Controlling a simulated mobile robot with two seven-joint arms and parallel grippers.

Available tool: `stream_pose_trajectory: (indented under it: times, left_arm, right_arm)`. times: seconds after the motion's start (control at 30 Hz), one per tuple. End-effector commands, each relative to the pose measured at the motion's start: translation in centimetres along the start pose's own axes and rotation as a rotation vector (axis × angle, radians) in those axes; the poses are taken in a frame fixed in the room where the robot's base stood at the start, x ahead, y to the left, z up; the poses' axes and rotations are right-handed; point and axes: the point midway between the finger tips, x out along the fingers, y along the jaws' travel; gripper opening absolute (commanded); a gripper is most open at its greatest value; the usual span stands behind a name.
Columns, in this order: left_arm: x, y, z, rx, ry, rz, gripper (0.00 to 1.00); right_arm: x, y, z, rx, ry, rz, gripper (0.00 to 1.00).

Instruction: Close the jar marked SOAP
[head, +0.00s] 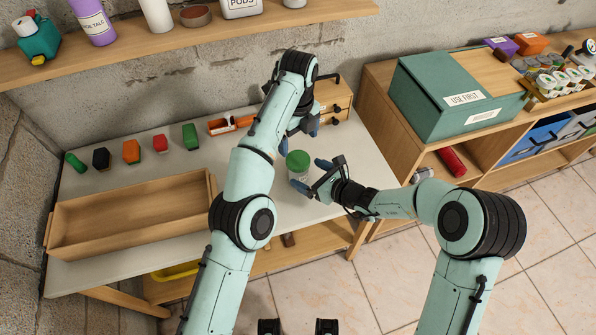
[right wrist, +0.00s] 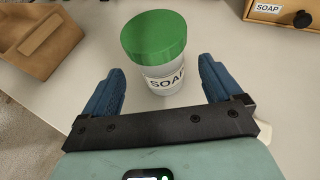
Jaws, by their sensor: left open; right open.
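The jar (head: 298,172) stands upright on the grey table, with a green lid (head: 298,158) on top. In the right wrist view its white label (right wrist: 166,80) reads SOAP and the green lid (right wrist: 153,38) covers its top; I cannot tell whether the lid is tight. My right gripper (head: 308,176) is open, its blue fingers low and to either side of the jar. In the right wrist view the open right gripper (right wrist: 162,88) has the jar between and just beyond its fingertips. My left gripper (head: 300,128) is open behind the jar, near the drawer box, partly hidden by its own arm.
A wooden drawer box (head: 336,97) stands behind; a drawer front (right wrist: 283,12) there also reads SOAP. A long wooden tray (head: 130,247) lies at the table's left front. Several coloured items, including a green block (head: 190,136), line the back. A teal box (head: 455,92) stands right.

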Motion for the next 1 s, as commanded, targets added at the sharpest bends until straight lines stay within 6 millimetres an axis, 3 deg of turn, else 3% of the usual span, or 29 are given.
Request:
stream_pose_trajectory:
  times: [0.1,0.3,0.7,0.73,0.77,1.0]
  left_arm:
    - [0.0,0.0,0.0,0.0,0.0,0.0,0.92]
    - [0.0,0.0,0.0,0.0,0.0,0.0,0.92]
    - [0.0,0.0,0.0,0.0,0.0,0.0,0.92]
    - [0.0,0.0,0.0,0.0,0.0,0.0,0.92]
    - [0.0,0.0,0.0,0.0,0.0,0.0,0.92]
    - [0.0,0.0,0.0,0.0,0.0,0.0,0.92]
  right_arm:
    - [2.2,0.1,0.0,0.0,0.0,0.002,0.92]
    - [4.4,0.1,0.0,0.0,0.0,0.002,0.92]
    - [5.0,0.0,0.0,0.0,0.0,0.0,0.92]
    - [5.0,0.0,0.0,0.0,0.0,0.0,0.89]
    - [5.0,0.0,0.0,0.0,0.0,0.0,0.79]
    - [5.0,0.0,0.0,0.0,0.0,0.0,0.01]
